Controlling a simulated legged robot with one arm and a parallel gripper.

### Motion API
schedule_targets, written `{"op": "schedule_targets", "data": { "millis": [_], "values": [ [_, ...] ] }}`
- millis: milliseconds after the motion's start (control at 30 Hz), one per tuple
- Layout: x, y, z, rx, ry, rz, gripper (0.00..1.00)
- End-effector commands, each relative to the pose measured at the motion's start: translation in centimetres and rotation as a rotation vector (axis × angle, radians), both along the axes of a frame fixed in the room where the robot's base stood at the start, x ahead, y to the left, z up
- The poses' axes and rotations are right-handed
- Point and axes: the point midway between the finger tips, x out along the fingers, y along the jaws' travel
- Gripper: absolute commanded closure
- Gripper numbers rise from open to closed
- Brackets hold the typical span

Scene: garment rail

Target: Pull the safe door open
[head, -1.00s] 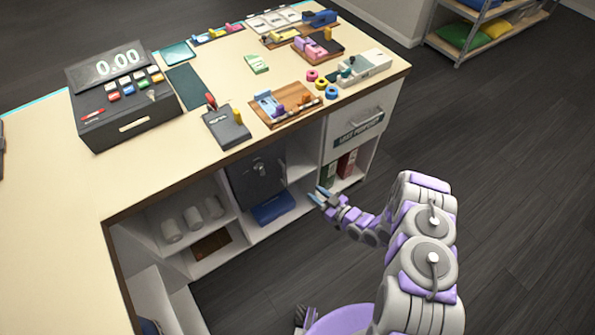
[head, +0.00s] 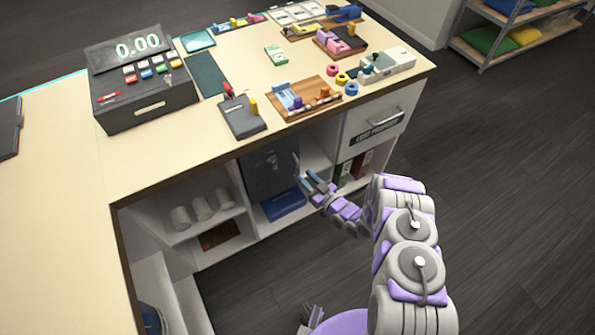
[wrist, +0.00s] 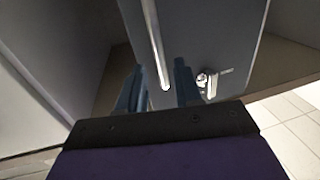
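The dark grey safe (head: 262,178) sits in the cabinet under the counter, with its door facing my arm. My gripper (head: 315,183) is at the right side of the safe front in the head view. In the wrist view, the safe door (wrist: 228,40) fills the upper middle. A pale vertical bar handle (wrist: 155,45) runs down it, its lower end between my two blue fingertips (wrist: 158,88). The fingers are apart, with a gap visible around the bar. A small metal lock (wrist: 204,82) shows right of the right finger. I cannot tell whether the door is fully closed.
A blue box (head: 283,204) lies beneath the safe. White cups (head: 202,207) stand on the shelf to the left. A drawer (head: 372,124) and binders (head: 357,166) are at the right. The counter (head: 180,150) overhangs the safe. The floor at the right is clear.

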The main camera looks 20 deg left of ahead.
Motion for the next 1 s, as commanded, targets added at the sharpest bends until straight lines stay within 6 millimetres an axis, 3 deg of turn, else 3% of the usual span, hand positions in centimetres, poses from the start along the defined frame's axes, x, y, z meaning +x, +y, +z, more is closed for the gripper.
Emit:
{"op": "schedule_targets", "data": {
  "millis": [100,300,733,1000],
  "values": [
    [1.1,2.0,-0.1,0.001,-0.005,0.004,0.66],
    [2.4,4.2,-0.1,-0.001,-0.002,0.002,0.66],
    [2.9,5.0,0.0,0.000,0.001,-0.001,0.66],
    [2.9,5.0,0.0,-0.001,0.000,-0.001,0.90]
  ]
}}
